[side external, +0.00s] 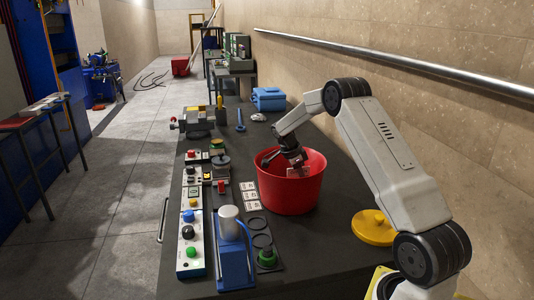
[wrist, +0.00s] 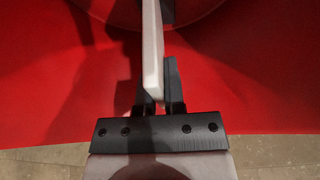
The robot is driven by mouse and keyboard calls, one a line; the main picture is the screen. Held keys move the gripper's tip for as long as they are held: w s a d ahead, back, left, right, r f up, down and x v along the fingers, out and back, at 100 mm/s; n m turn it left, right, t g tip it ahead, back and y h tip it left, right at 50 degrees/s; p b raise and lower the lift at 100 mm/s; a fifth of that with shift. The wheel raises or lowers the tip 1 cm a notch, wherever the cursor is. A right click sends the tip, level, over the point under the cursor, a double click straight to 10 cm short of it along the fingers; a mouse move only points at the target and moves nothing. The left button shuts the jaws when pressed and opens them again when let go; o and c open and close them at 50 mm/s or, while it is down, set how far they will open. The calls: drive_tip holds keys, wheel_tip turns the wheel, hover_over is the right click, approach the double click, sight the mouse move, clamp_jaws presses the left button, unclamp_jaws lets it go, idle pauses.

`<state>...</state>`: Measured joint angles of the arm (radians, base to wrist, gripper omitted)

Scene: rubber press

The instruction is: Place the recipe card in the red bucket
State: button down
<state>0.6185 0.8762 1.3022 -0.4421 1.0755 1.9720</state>
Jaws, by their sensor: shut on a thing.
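My gripper (side external: 293,162) points down into the red bucket (side external: 288,200), which stands on the dark workbench. Its fingers (wrist: 160,92) are shut on a pale card (wrist: 153,45), seen nearly edge-on in the wrist view. In the side view the card (side external: 299,172) shows just below the fingers, within the bucket's opening. Red bucket wall (wrist: 250,75) surrounds the gripper in the wrist view. Whether the card touches the bucket's bottom cannot be told. The card's printing is too small to read.
A blue press (side external: 232,250) and a button panel (side external: 190,225) stand further left. A yellow round lid (side external: 373,228) lies to the right, and a blue cloth-like bundle (side external: 268,99) behind. The wall rises at right.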

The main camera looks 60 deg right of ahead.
drive_tip(key=shift+f, duration=0.1)
drive_tip(key=c, duration=0.7)
unclamp_jaws()
drive_tip(key=v, duration=1.2)
